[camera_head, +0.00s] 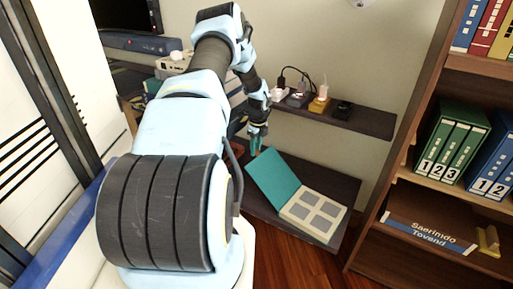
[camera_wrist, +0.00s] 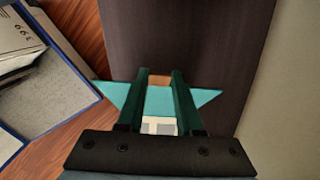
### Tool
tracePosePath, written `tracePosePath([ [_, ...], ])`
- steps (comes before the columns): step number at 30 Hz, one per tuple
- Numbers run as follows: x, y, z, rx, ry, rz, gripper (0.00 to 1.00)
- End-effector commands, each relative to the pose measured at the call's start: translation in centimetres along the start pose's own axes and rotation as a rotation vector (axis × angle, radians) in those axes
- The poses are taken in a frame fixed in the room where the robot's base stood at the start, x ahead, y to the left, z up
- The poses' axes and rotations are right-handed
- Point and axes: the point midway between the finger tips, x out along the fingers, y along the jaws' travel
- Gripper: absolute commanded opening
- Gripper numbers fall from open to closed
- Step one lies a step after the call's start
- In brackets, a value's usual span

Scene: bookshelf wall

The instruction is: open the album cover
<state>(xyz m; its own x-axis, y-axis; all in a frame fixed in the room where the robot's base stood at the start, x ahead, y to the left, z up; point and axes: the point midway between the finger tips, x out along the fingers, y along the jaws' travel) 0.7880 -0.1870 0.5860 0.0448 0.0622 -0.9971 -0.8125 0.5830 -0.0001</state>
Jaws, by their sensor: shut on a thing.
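The album lies on a dark low shelf in the head view, with its teal cover (camera_head: 273,178) tilted up and back to the left. Its cream page (camera_head: 313,213) with grey square pockets is exposed. My gripper (camera_head: 256,150) is at the cover's upper corner, shut on it. In the wrist view, the teal cover (camera_wrist: 158,100) shows between and on both sides of the dark green fingers of my gripper (camera_wrist: 160,74). A small part of the page (camera_wrist: 158,127) shows below the cover there. My fingers hide part of the cover.
A dark wall shelf (camera_head: 372,121) with chargers and small items is above the album. A bookcase (camera_head: 394,184) with binders stands at the right. In the wrist view, a blue-rimmed bin (camera_wrist: 95,92) with papers is at the left. The low shelf (camera_wrist: 205,35) is bare beyond the fingers.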

Motion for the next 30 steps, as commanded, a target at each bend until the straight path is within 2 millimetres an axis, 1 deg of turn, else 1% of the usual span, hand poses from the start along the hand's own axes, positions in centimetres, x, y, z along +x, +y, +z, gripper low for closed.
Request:
tracePosePath([
  [1, 0.38, 0.06, 0.09, 0.001, -0.002, 0.001, 0.0],
  [4, 0.57, 0.07, 0.09, 0.001, -0.002, 0.001, 0.0],
  [17, 0.57, 0.06, 0.17, 0.0, -0.003, 0.001, 0.0],
  [18, 0.57, 0.06, 0.16, 0.0, -0.003, 0.001, 0.39],
  [25, 0.55, 0.02, 0.08, 0.0, -0.002, 0.0, 0.65],
  [30, 0.55, 0.01, 0.04, 0.0, -0.001, 0.0, 0.65],
])
